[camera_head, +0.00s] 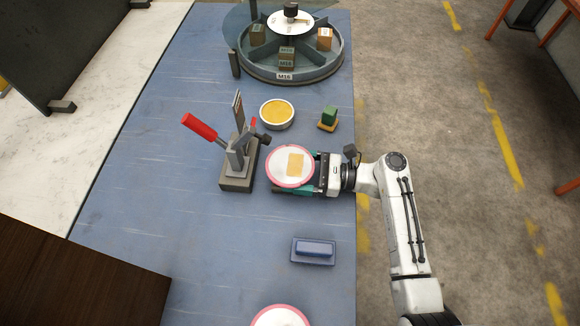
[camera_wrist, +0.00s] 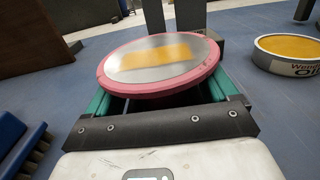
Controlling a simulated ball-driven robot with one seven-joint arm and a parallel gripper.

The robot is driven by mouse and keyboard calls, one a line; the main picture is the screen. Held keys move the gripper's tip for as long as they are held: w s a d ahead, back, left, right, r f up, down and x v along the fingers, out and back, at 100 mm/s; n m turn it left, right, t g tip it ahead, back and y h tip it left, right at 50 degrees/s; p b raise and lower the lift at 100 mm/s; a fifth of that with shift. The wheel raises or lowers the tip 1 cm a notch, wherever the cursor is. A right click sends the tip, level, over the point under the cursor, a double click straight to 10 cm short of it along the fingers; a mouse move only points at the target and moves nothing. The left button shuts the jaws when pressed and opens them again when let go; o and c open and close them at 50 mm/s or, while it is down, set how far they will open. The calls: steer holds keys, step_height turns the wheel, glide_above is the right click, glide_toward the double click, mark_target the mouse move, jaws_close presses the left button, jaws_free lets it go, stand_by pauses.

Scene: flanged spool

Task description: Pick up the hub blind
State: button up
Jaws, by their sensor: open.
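A round white disc with a pink-red rim and a tan label, which looks like the hub blind (camera_head: 290,165), is at my gripper, right of the clamp. In the wrist view the disc (camera_wrist: 160,62) lies tilted right in front of my palm. My gripper (camera_head: 312,176) is open, with teal fingers on either side, partly hidden beneath the disc. In the wrist view my gripper (camera_wrist: 163,92) shows a finger at the disc's left and right edges. Whether the fingers touch the rim cannot be told. What supports the disc is hidden.
A toggle clamp (camera_head: 238,165) with a red handle stands close left of the disc. A yellow-filled tin (camera_head: 277,113), green block (camera_head: 328,117), blue brush (camera_head: 314,249) and round carousel (camera_head: 262,72) are around. Another pink-rimmed disc (camera_head: 280,318) is cut off at the bottom.

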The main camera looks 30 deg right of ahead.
jaws_close()
stand_by(0.8)
